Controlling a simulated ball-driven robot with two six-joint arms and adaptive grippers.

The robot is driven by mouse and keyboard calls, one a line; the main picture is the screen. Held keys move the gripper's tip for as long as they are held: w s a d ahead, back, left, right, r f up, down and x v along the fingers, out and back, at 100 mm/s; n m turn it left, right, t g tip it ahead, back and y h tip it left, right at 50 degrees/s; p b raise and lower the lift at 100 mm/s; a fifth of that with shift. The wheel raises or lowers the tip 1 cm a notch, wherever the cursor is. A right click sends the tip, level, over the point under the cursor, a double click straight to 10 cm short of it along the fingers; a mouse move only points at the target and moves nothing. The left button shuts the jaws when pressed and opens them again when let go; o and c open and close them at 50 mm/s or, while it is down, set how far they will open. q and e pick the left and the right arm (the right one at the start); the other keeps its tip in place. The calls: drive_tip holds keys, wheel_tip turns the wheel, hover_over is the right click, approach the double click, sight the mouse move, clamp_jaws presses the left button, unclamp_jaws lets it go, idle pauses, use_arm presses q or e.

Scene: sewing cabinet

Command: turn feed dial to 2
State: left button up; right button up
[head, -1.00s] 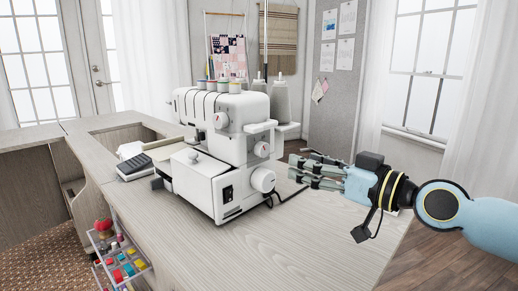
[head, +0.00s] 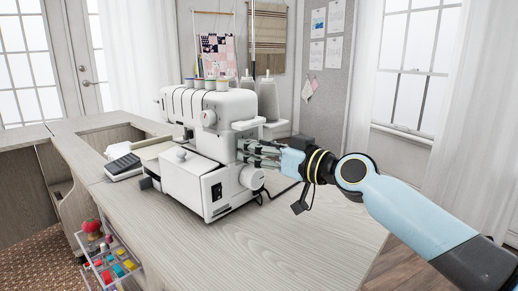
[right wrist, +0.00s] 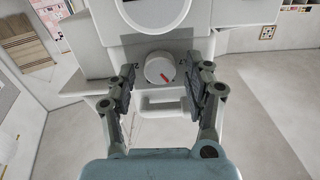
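The white sewing machine (head: 205,180) stands on the wooden cabinet top. In the right wrist view a round white feed dial (right wrist: 160,68) with a red pointer mark faces me, the mark slanting to the lower right. Small dark markings sit on both sides of the dial, partly covered by my fingers; one at the left looks like a 2. My right gripper (right wrist: 159,76) is open, one finger on each side of the dial, with gaps showing. In the head view my right gripper (head: 246,152) is at the machine's right side and hides the dial. My left gripper is not in view.
A larger white handwheel (head: 252,177) sits just below my right gripper, with a black cable beside it. Thread cones (head: 268,100) stand behind. A calculator-like grey device (head: 123,166) lies left of the machine. The cabinet top (head: 300,235) in front is clear.

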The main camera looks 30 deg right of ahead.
clamp_jaws()
use_arm(q)
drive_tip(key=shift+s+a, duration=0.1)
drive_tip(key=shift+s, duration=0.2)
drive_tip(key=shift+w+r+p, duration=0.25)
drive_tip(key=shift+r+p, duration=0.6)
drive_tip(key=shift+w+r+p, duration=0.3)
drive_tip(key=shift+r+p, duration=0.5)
drive_tip(key=shift+p, duration=0.05)
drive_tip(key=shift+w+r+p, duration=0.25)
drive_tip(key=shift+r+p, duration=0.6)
use_arm(e)
drive_tip(key=shift+d+f+m, duration=0.1)
drive_tip(key=shift+f+m, duration=0.05)
drive_tip(key=shift+m, duration=5.8)
drive_tip(key=shift+f+m, duration=0.1)
drive_tip(key=shift+m, duration=5.85)
drive_tip(key=shift+o, duration=0.8)
unclamp_jaws()
